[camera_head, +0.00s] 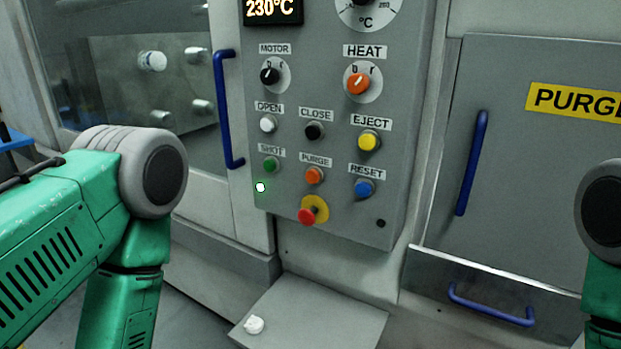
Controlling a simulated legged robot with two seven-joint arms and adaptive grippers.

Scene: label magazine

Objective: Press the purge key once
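The purge key is a round orange button (314,175) under a small PURGE label, low in the middle of the grey control panel (400,150). A green SHOT button (270,165) is to its left and a blue RESET button (364,187) to its right. A red button on a yellow base (308,216) sits just below it. Nothing covers the purge key. My green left arm comes in at the left and my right arm shows at the right edge, both apart from the panel. Neither gripper is in view.
Above are white OPEN (268,124), black CLOSE (314,131) and yellow EJECT (369,141) buttons, with MOTOR and HEAT knobs higher up. Blue door handles (226,110) (472,163) flank the panel. A grey tray (345,325) with a white lump (254,325) juts out below.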

